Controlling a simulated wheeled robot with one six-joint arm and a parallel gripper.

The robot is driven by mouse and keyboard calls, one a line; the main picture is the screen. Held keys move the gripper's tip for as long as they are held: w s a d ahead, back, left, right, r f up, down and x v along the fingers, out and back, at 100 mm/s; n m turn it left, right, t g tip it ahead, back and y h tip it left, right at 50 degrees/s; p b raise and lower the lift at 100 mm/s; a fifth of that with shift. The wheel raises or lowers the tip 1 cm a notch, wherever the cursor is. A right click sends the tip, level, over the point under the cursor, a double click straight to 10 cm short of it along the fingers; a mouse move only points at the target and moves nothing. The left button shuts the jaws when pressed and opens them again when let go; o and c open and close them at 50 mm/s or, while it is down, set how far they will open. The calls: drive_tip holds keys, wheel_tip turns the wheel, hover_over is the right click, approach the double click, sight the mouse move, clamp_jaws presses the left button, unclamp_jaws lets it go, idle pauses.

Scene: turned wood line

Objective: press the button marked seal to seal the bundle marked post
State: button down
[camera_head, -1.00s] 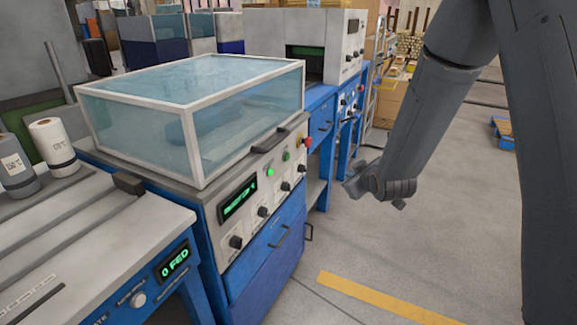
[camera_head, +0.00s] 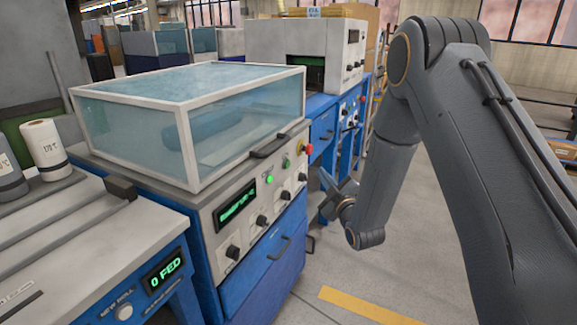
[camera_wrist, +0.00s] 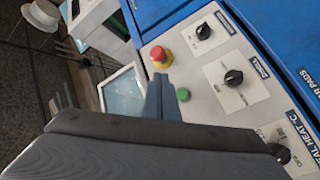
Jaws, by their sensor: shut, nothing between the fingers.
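The sealing machine has a clear-sided hood (camera_head: 235,130) with a dim bundle-like shape (camera_head: 215,125) inside; I cannot read a mark on it. Its front panel carries a lit green button (camera_head: 270,180), a second green button (camera_head: 286,163) and a red mushroom button (camera_head: 309,149). I cannot read which is marked seal. My gripper (camera_head: 328,184) is shut and empty, right of the panel. In the wrist view the shut fingertips (camera_wrist: 157,80) appear between the red button (camera_wrist: 161,57) and a green button (camera_wrist: 183,94); I cannot tell whether they touch anything.
Black knobs (camera_wrist: 233,78) sit on the panel near the buttons. A drawer handle (camera_head: 279,242) sticks out below. A feeder display (camera_head: 163,275) reads 0 FED at lower left. A second machine (camera_head: 300,52) stands behind. The floor (camera_head: 400,265) at right is clear.

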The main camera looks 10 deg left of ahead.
drive_tip(key=w+a+b, duration=0.1)
drive_tip(key=w+a, duration=0.1)
drive_tip(key=a, duration=0.6)
drive_tip(key=shift+w+b, duration=0.3)
drive_tip(key=shift+w, duration=0.1)
idle(1.7)
drive_tip(key=shift+w+a, duration=0.15)
drive_tip(key=shift+a, duration=0.25)
drive_tip(key=shift+w+a, duration=0.15)
drive_tip(key=shift+a, duration=0.2)
idle(0.6)
idle(0.3)
drive_tip(key=shift+s+d, duration=0.3)
drive_tip(key=shift+d, duration=0.45)
drive_tip(key=shift+d, duration=0.1)
drive_tip(key=shift+s+d+p, duration=0.2)
drive_tip(key=shift+s+d, duration=0.1)
drive_tip(key=shift+d, duration=0.45)
drive_tip(key=shift+s+d+p, duration=0.15)
drive_tip(key=shift+s+d, duration=0.1)
drive_tip(key=shift+d, duration=0.5)
drive_tip(key=shift+s+d+p, duration=0.2)
drive_tip(key=shift+s+d, duration=0.1)
drive_tip(key=shift+d, duration=0.45)
